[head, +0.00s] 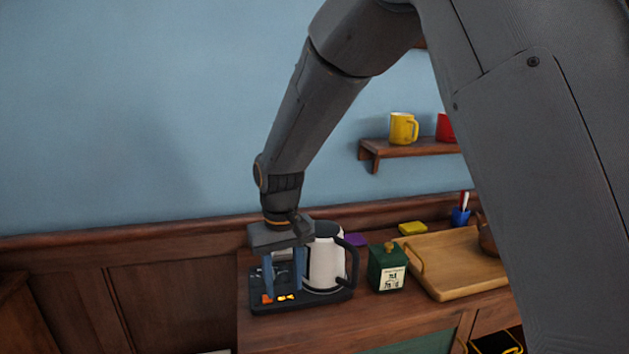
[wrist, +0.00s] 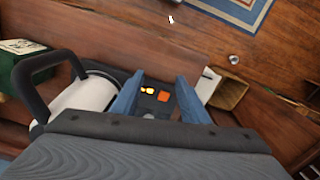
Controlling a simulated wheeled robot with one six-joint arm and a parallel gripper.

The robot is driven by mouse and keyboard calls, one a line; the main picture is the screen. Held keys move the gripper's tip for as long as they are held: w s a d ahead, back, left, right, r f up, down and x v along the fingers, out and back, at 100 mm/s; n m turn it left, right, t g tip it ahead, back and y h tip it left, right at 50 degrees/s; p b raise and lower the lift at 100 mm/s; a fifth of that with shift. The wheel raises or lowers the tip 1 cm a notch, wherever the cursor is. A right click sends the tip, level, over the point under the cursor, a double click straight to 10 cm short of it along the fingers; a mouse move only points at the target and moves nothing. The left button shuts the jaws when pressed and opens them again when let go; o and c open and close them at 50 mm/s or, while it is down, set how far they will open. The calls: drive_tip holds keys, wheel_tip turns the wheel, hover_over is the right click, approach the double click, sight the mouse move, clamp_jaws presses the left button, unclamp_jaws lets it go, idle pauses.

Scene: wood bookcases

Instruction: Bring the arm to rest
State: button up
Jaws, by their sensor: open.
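My gripper (head: 284,272) points downward with its two blue fingers apart and nothing between them. It is above the dark kettle base (head: 318,301), over the part with the orange and yellow lights, just left of the white kettle (head: 325,262). In the wrist view, my gripper's fingers (wrist: 158,100) stand on either side of the lit panel (wrist: 163,97). The kettle (wrist: 88,95) with its dark handle is at the left there. My arm reaches down from the upper right in the head view.
A green tin (head: 387,268) stands right of the kettle. A wooden tray (head: 455,270) lies farther right, near a blue pen cup (head: 460,216). A shelf (head: 415,149) on the wall holds a yellow mug (head: 403,128) and a red mug (head: 445,127). The wall area left of my arm is clear.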

drive_tip(key=s+d+m, duration=0.1)
drive_tip(key=s+d, duration=0.4)
drive_tip(key=d, duration=0.3)
drive_tip(key=s+d+f+m, duration=0.1)
drive_tip(key=s+d+m, duration=0.1)
drive_tip(key=s+d, duration=0.3)
drive_tip(key=s+d+f+m, duration=0.1)
drive_tip(key=s+d, duration=0.4)
drive_tip(key=d, duration=0.8)
drive_tip(key=shift+s+m+t, duration=0.3)
drive_tip(key=shift+s+m, duration=0.1)
drive_tip(key=shift+f, duration=0.1)
